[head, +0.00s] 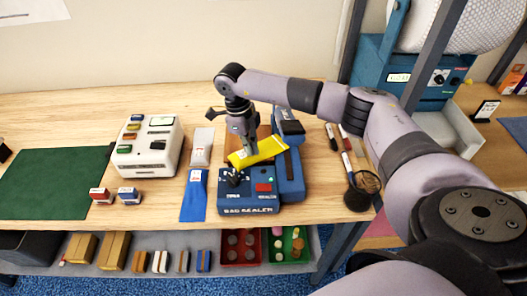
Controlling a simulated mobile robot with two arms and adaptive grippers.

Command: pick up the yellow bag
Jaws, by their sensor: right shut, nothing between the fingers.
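The yellow bag (262,151) lies tilted across the top of the blue bag sealer (249,205) on the wooden table. My right gripper (251,151) points down just at the bag's upper left part. It is shut with nothing between its fingers. The fingertips are close to the bag; whether they touch it I cannot tell. My left gripper is not in view.
A blue bag (195,195) and a whitish bag (202,146) lie left of the sealer. A white machine (148,147), small stamps (129,195) and a green mat (55,182) are further left. Pens and a round black-rimmed tool (366,182) lie to the right.

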